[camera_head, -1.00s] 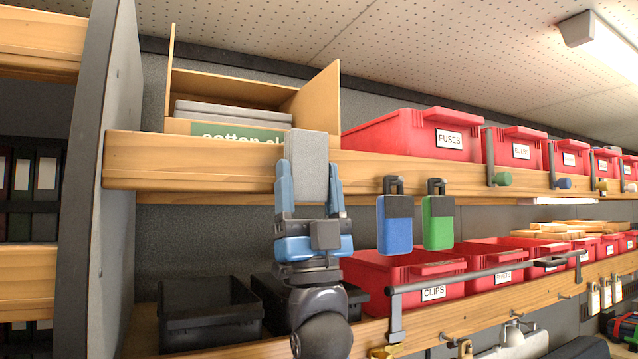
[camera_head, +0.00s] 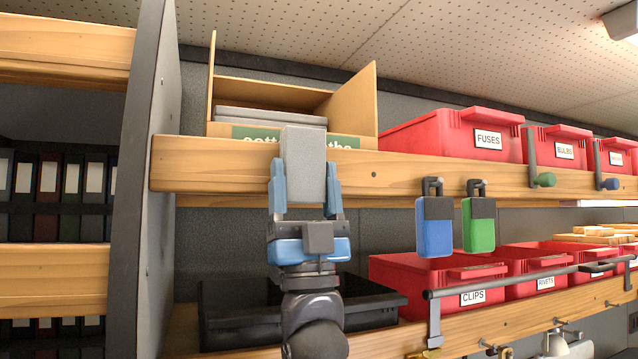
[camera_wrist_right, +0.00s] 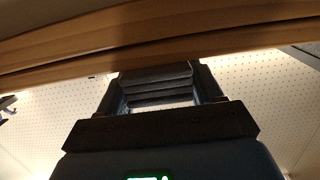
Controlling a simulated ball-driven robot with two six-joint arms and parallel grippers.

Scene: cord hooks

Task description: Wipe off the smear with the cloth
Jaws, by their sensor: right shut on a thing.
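A folded grey cloth (camera_head: 303,165) is held upright in my right gripper (camera_head: 306,190), whose blue fingers are shut on its two sides. The cloth is in front of the upper wooden shelf edge and overlaps the lower part of a cardboard box (camera_head: 356,105). I cannot tell whether the cloth touches the shelf. In the right wrist view, the cloth (camera_wrist_right: 155,82) shows dark and layered between the fingers, under a wooden edge. More grey cloths (camera_head: 270,116) lie stacked in the box. I see no smear in either view. My left gripper is not in view.
The upper shelf (camera_head: 215,165) also bears red bins (camera_head: 450,132). Blue (camera_head: 434,235) and green (camera_head: 478,230) tags hang from hooks on its edge. Black trays (camera_head: 240,325) and more red bins stand below. A dark upright panel (camera_head: 140,200) bounds the left.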

